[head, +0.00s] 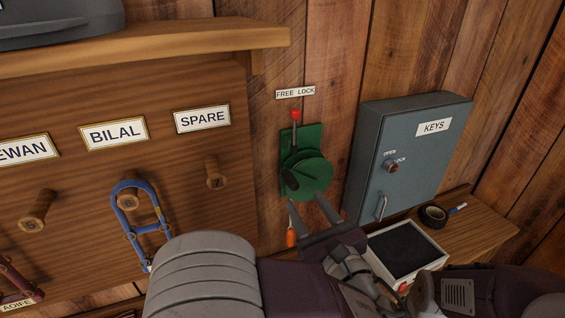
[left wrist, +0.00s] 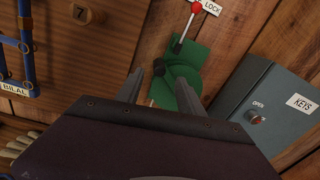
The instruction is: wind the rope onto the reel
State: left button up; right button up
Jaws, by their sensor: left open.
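The green reel (head: 309,175) is fixed to the plank wall on a green backplate, under a "FREE LOCK" label. A lever with a red knob (head: 295,115) stands upright above it, its knob below the label. A dark crank handle (head: 291,180) sits on the reel's lower left. The reel also shows in the left wrist view (left wrist: 190,68). My left gripper (head: 307,203) is open and empty, its fingertips close below the reel; contact cannot be told. I cannot make out a rope. My right gripper cannot be made out.
A grey key cabinet (head: 400,150) juts from the wall on the right. Below it, a ledge (head: 480,237) holds a white-rimmed box (head: 422,238), black tape (head: 433,215) and a marker. Left, a peg board (head: 160,190) carries a blue halter (head: 116,200). A shelf (head: 150,48) overhangs it.

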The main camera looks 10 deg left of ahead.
aim_at(295, 188)
pick_arm(q)
jog(key=p+x, duration=0.1)
jog(key=x, duration=0.7)
jog(key=shift+w+a+f, duration=0.15)
jog(key=shift+a, duration=0.05)
jog(key=shift+w+a+f, duration=0.1)
jog(key=shift+w+a, duration=0.1)
jog(key=shift+w, duration=0.3)
jog(key=shift+s, duration=0.1)
grip_shut()
dwell(0.5)
